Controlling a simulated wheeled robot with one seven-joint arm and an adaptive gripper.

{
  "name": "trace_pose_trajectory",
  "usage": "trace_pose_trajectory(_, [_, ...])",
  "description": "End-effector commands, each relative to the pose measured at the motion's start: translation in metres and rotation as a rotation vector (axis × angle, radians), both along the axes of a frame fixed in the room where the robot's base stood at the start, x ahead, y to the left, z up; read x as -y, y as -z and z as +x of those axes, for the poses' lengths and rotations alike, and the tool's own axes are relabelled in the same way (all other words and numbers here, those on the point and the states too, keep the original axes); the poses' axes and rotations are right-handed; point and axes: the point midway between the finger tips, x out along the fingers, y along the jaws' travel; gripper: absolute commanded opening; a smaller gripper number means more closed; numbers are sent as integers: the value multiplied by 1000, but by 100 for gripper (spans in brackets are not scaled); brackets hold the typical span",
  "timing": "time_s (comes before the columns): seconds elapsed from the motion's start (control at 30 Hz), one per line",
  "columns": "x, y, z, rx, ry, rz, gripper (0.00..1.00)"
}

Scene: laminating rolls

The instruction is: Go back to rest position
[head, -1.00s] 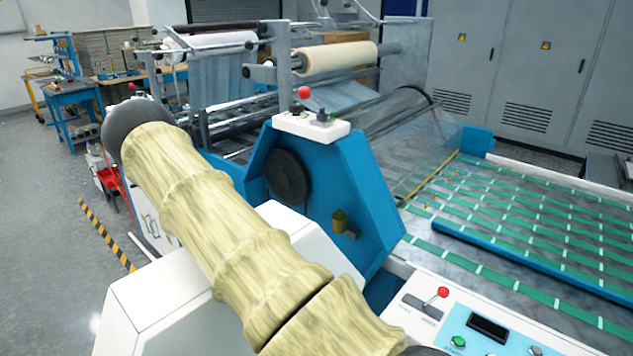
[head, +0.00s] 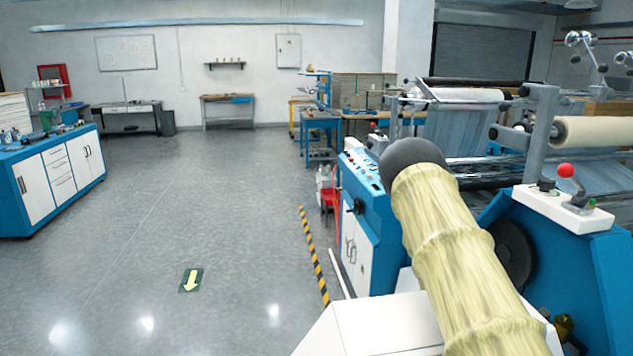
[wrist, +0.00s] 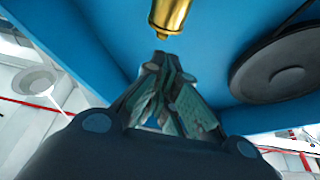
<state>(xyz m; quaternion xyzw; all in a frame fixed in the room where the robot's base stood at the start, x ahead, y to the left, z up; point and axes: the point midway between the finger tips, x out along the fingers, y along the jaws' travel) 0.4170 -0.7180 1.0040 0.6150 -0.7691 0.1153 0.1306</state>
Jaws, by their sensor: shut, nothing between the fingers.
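My gripper (wrist: 162,62) shows in the wrist view with its dark fingers together and nothing between them. Its tips point at the blue machine housing (wrist: 100,30), just below a brass cylinder (wrist: 170,14) on that housing. A small gap seems to lie between tips and cylinder, but I cannot tell the depth. In the head view my arm, in a pale yellow sleeve, crosses the lower right.
A laminating machine (head: 600,265) with rolls such as the beige one (head: 595,131) fills the right. A dark round wheel (wrist: 285,68) is right of my gripper. A blue cabinet (head: 40,185) stands at left. Grey floor (head: 215,230) between is open, with striped tape (head: 313,255).

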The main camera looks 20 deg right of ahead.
Motion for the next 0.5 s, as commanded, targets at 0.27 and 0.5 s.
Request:
trace_pose_trajectory(0.27, [36,-14,-8,2,0,-1,0])
trace_pose_trajectory(0.5, [53,-20,-12,1,1,1,0])
